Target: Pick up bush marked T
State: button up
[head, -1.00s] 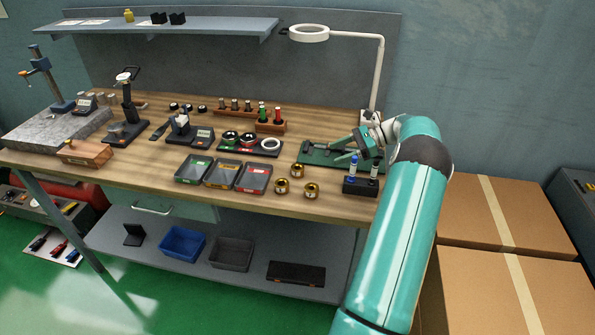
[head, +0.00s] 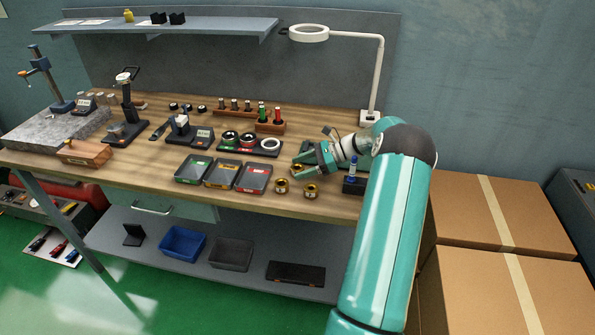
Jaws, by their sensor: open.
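Brass bushes stand near the front edge of the bench top, right of the trays. One bush (head: 282,186) is at the left and another bush (head: 310,191) at the right. A third, behind them, is now largely hidden by my gripper. Any letter marks are too small to read, so I cannot tell which bush is marked T. My gripper (head: 299,163) is open, its green fingers pointing left above the hidden bush's place. I cannot tell whether it touches that bush.
Three shallow trays (head: 222,174) with green, yellow and red labels lie left of the bushes. A dark block with a blue-topped piece (head: 353,168) stands at the right, close to my arm. Gauge rings (head: 270,145) lie behind. A white ring lamp (head: 309,33) overhangs the bench.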

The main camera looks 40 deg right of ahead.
jog(key=shift+c, duration=0.4)
jog(key=c, duration=1.1)
jog(key=shift+c, duration=0.3)
jog(key=shift+r, duration=0.15)
